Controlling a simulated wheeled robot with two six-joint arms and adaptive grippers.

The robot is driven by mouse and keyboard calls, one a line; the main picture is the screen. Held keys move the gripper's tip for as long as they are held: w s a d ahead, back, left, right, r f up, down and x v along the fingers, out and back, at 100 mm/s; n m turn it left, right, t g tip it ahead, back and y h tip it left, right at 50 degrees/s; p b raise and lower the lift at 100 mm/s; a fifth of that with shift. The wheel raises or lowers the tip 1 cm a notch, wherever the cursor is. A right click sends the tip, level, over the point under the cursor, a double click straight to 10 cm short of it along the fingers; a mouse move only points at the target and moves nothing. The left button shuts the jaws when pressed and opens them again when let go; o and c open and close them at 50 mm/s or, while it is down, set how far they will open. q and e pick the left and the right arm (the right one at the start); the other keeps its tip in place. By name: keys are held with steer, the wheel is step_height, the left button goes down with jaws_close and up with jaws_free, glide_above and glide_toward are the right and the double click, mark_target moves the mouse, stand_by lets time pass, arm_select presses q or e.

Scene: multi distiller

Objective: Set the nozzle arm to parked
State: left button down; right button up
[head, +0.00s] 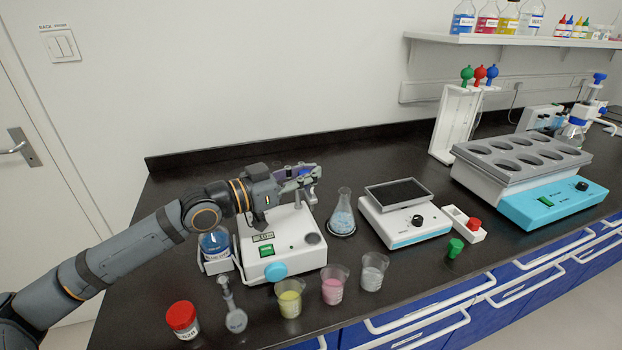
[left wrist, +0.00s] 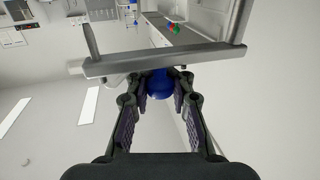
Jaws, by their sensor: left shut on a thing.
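My left gripper (head: 304,174) is above this unit, shut on a blue knob (head: 306,170). In the left wrist view the blue knob (left wrist: 159,83) sits between the fingers of my left gripper (left wrist: 159,88). The grey nozzle arm (left wrist: 160,62) crosses just beyond the fingertips, with a post at each end. In the head view my gripper hides much of the nozzle arm. My right gripper is not in view.
Beakers with yellow (head: 289,298), pink (head: 334,285) and pale contents (head: 373,272) stand in front of the unit. A flask (head: 343,215) and a balance (head: 403,218) stand to its right. A blue-filled bottle (head: 214,243) is at its left, with a red-capped jar (head: 183,320) near the front edge.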

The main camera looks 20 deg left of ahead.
mark_target(305, 172)
arm_select(q)
steer(key=shift+f, duration=0.2)
steer(key=c, duration=1.5)
jaws_free()
steer(key=shift+s+a, duration=0.15)
steer(key=o, duration=0.4)
steer(key=shift+s+a+r, duration=0.3)
steer(key=shift+s, duration=0.1)
steer(key=shift+c, duration=0.2)
steer(key=shift+w+d, duration=0.25)
steer(key=shift+w, duration=0.05)
step_height(305, 172, up, 10)
steer(key=shift+f, duration=0.1)
